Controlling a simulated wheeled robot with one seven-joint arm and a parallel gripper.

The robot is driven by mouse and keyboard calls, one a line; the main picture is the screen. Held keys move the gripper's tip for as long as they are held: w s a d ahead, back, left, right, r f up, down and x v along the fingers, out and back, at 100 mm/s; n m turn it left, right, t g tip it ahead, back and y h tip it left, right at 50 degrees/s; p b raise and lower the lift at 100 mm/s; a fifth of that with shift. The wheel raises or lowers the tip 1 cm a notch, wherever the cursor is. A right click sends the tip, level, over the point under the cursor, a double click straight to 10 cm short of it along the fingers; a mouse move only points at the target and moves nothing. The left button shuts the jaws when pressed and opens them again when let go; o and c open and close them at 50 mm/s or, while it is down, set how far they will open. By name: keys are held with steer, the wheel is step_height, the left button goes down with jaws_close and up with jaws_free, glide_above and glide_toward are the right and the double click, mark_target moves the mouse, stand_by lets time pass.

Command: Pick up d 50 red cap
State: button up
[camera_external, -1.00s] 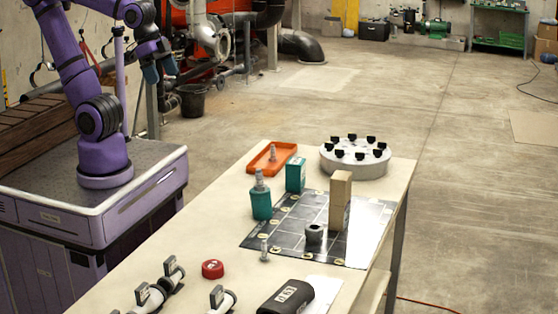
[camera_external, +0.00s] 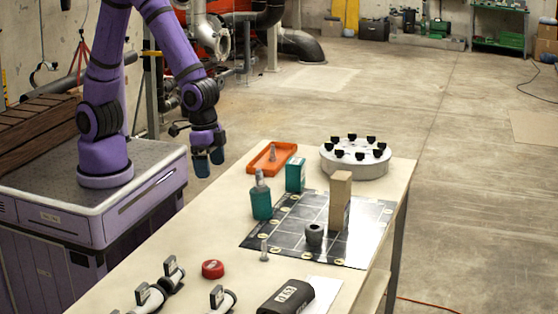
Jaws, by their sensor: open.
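The red cap (camera_external: 213,269) is a short round piece lying on the beige table, left of the middle, near the pipe fittings. My gripper (camera_external: 209,170) points down beyond the table's left edge, well above and behind the cap and apart from it. Its two teal fingertips are open with nothing seen between them. The label on the cap is too small to read.
Pipe pieces with upright tags (camera_external: 172,270) and a black labelled block (camera_external: 286,297) lie near the cap. A teal bottle (camera_external: 261,203), a wooden block (camera_external: 340,200), an orange tray (camera_external: 258,168) and a round grey flange (camera_external: 354,163) stand farther back.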

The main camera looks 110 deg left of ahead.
steer(key=g, duration=0.2)
glide_above(213, 264)
step_height(213, 264, down, 17)
steer(key=shift+n, duration=0.3)
steer(key=f, duration=0.5)
steer(key=shift+w+d+f, duration=0.1)
steer(key=shift+w+d, duration=0.05)
steer(key=shift+d, duration=0.15)
steer(key=shift+a+f, duration=0.15)
steer(key=shift+f, duration=2.5)
steer(key=shift+c, duration=0.4)
steer(key=c, duration=0.9)
